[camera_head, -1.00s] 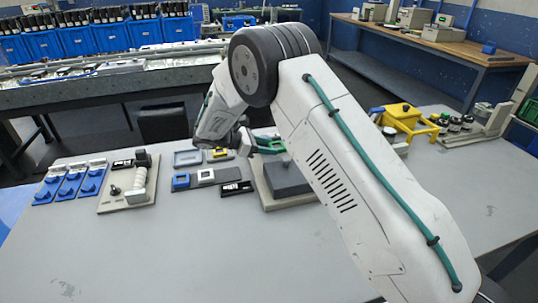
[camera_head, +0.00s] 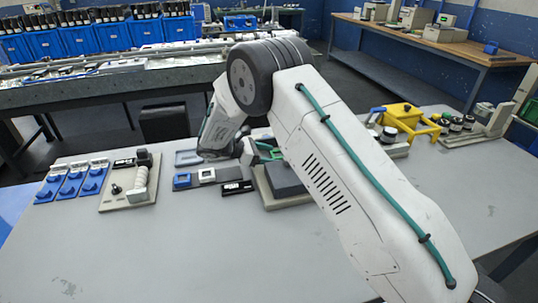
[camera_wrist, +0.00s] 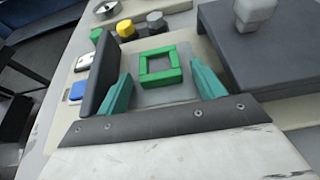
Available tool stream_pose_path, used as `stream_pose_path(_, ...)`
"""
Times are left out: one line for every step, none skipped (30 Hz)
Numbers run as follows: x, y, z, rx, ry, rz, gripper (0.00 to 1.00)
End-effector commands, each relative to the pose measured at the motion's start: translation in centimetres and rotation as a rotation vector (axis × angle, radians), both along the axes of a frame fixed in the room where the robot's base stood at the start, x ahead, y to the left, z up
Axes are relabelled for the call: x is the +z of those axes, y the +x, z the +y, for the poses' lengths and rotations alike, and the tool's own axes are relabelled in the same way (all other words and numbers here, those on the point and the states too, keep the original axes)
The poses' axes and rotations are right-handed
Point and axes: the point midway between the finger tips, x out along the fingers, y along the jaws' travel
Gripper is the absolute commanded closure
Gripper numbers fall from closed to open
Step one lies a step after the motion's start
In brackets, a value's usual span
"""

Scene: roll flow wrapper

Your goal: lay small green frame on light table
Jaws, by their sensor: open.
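The small green frame (camera_wrist: 158,67) is a square ring, seen in the wrist view lying on a grey plate (camera_wrist: 150,95). My gripper (camera_wrist: 162,77) is open, with one teal finger on each side of the frame. A gap shows between each finger and the frame, and I cannot tell the height of the fingers above the plate. In the head view my arm partly hides the area around my gripper (camera_head: 268,152). The light grey table (camera_head: 200,255) spreads under everything, with a wide bare area at the front.
A dark grey block (camera_wrist: 262,48) with a light knob stands right of my gripper. Yellow (camera_wrist: 125,28), green and grey knobs lie beyond the frame. Blue parts (camera_head: 72,180) and a beige fixture (camera_head: 128,190) are at the left. A yellow stand (camera_head: 405,118) is at the back right.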

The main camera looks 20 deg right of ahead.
Motion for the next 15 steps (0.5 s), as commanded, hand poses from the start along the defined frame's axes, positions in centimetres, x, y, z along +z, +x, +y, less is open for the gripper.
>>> stream_pose_path(0.1, 0.0, 0.0, 0.000, 0.000, 0.000, 0.32)
stream_pose_path(0.3, 0.0, 0.0, 0.000, 0.000, -0.001, 0.32)
stream_pose_path(0.5, 0.0, 0.2, 0.001, 0.000, -0.001, 0.32)
stream_pose_path(0.5, 0.0, 0.6, 0.001, 0.000, -0.001, 0.32)
stream_pose_path(0.7, 0.0, 0.9, 0.001, 0.000, -0.001, 0.32)
stream_pose_path(0.9, 0.0, 1.5, 0.001, 0.000, -0.001, 0.32)
stream_pose_path(1.1, 0.0, 2.0, 0.001, 0.000, -0.002, 0.32)
stream_pose_path(1.4, 0.0, 2.6, 0.002, 0.001, -0.002, 0.32)
stream_pose_path(1.7, 0.1, 3.5, 0.004, 0.000, -0.002, 0.32)
stream_pose_path(2.0, 0.0, 4.1, 0.003, 0.000, -0.001, 0.32)
stream_pose_path(2.2, 0.0, 4.7, 0.002, 0.001, -0.002, 0.32)
stream_pose_path(2.6, 0.1, 5.6, 0.002, 0.000, -0.002, 0.32)
stream_pose_path(2.8, 0.0, 6.2, 0.002, 0.000, -0.002, 0.32)
stream_pose_path(3.1, 0.1, 6.7, 0.002, 0.000, -0.002, 0.32)
stream_pose_path(3.4, 0.0, 7.5, 0.001, 0.000, -0.002, 0.32)
